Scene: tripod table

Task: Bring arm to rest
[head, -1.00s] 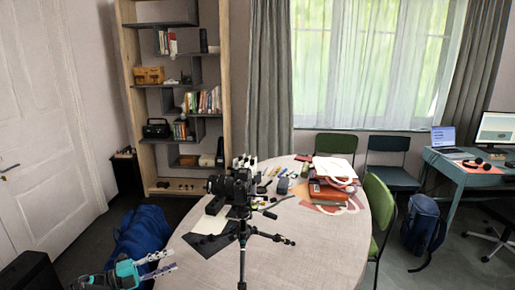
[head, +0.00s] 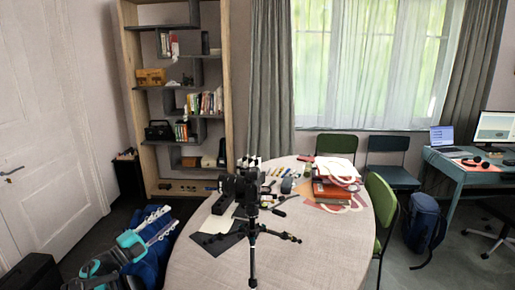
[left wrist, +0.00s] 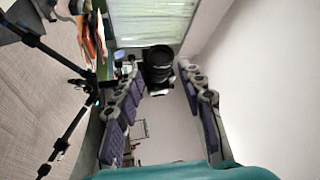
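My left gripper (head: 164,222), on its teal arm, is over the dark floor left of the round table (head: 300,255) in the head view. Its two pale fingers are spread, with nothing between them. In the left wrist view the grey and purple fingers (left wrist: 160,72) also stand apart and empty. A black camera (head: 240,185) on a tripod (head: 252,235) stands at the table's near side, right of the gripper and apart from it. The tripod's legs (left wrist: 62,75) show at the left of the wrist view. My right gripper is in neither view.
A blue bag (head: 150,266) lies on the floor behind and below my left gripper. A bookshelf (head: 232,100) stands at the back. Books (head: 332,189) and small items lie on the table. A green chair (head: 381,210) and a blue backpack (head: 424,222) are at the right.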

